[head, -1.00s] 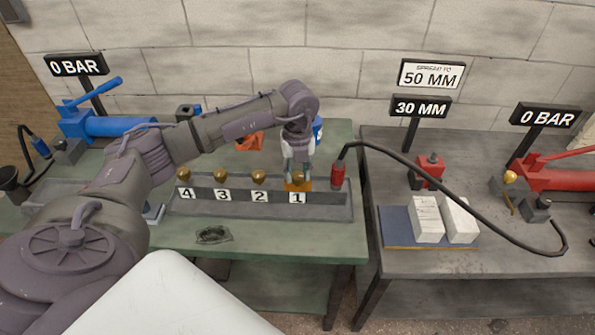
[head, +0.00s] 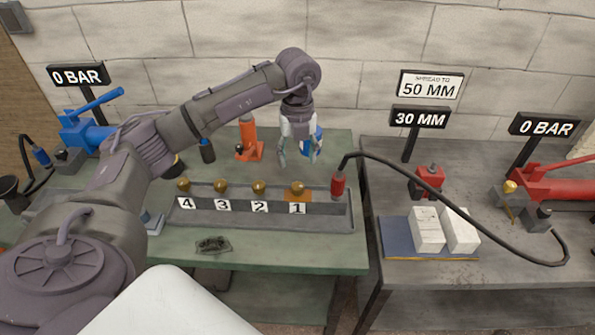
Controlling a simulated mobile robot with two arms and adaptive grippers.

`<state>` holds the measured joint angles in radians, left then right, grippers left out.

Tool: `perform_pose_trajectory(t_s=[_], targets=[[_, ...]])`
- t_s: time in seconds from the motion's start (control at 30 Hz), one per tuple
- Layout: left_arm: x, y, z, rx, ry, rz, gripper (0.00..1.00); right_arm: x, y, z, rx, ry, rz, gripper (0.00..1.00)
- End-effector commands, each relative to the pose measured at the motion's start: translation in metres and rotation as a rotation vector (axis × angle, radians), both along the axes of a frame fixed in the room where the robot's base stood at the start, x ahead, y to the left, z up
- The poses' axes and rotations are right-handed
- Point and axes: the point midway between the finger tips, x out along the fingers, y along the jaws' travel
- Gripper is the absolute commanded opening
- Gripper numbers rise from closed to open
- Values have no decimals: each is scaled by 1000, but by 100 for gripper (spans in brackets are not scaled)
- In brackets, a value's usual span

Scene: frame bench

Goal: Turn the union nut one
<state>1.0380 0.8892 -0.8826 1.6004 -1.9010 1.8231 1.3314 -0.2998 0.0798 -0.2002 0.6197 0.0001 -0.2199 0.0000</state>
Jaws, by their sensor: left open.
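Union nut one (head: 297,187) is a brass round piece above the white label 1 (head: 297,208), with an orange patch around its base. It sits at the right end of a row on a grey tray (head: 330,222) on the green bench. My left gripper (head: 298,160) is open and empty, fingers pointing down, above and slightly behind the nut, apart from it. My right gripper does not show.
Similar brass pieces stand over labels 2 (head: 259,187), 3 (head: 221,187) and 4 (head: 183,186). A red coupling (head: 338,185) with a black hose stands close right of nut one. An orange bottle-like object (head: 247,138) and a blue-and-white object (head: 318,140) stand behind.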

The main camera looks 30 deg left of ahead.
Motion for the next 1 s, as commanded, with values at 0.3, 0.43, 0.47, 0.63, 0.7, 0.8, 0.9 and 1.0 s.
perform_pose_trajectory(t_s=[0.3, 0.43, 0.47, 0.63, 0.7, 0.8, 0.9, 1.0], targets=[[0, 0, 30, -1, 1, -1, 60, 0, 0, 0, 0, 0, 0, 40], [0, 0, 30, 0, 1, -1, 60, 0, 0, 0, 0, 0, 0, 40], [0, 0, 30, 0, 1, -1, 60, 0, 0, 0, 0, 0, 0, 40], [0, 0, 30, 0, 1, -1, 60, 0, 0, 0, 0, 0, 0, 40], [0, 0, 30, 0, 1, -1, 60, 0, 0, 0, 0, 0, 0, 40], [0, 0, 30, -1, 1, -1, 60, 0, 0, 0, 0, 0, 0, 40], [0, -9, 26, -28, -5, -23, 60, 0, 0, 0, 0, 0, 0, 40], [2, -43, 14, -134, -35, -100, 60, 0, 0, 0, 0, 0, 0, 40]])
